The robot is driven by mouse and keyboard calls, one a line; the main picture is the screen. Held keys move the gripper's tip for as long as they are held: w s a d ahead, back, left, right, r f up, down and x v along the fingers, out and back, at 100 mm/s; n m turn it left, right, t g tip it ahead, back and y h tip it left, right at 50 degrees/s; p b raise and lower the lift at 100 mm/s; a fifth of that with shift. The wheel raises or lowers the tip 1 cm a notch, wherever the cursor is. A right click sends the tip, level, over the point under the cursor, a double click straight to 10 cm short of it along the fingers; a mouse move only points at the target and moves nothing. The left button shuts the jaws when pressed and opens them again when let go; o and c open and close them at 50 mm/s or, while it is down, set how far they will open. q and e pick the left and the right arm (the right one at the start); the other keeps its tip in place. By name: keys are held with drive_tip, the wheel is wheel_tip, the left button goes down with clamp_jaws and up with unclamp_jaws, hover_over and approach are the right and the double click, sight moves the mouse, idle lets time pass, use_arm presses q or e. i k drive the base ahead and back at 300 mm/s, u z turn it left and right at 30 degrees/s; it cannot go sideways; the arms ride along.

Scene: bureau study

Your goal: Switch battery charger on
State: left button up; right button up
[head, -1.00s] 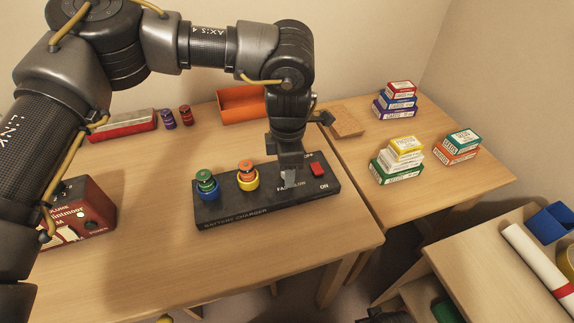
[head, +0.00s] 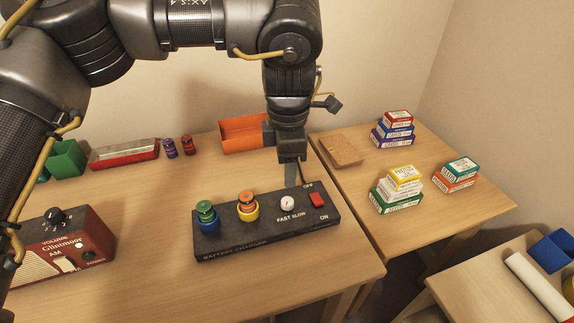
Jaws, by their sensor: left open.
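The battery charger (head: 262,241) is a long black box on the front right of the wooden table. Its red switch (head: 317,200) sits at the right end between the labels OFF and ON; I cannot tell for sure which way it is tipped. A white knob (head: 287,203) marked FAST SLOW is left of the switch. A green battery (head: 205,209) and an orange battery (head: 247,201) stand upright in the charger's blue and yellow holders. My left gripper (head: 291,183) points down, open, just behind the charger near the knob and switch. My right gripper is not in view.
A red radio (head: 85,240) stands at the left. An orange bin (head: 243,135), a red tray (head: 123,153), two small batteries (head: 178,148) and a green bin (head: 67,160) line the back. Card boxes (head: 400,190) and a cork board (head: 341,151) lie on the right table.

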sight(315, 197)
drive_tip(key=k, duration=1)
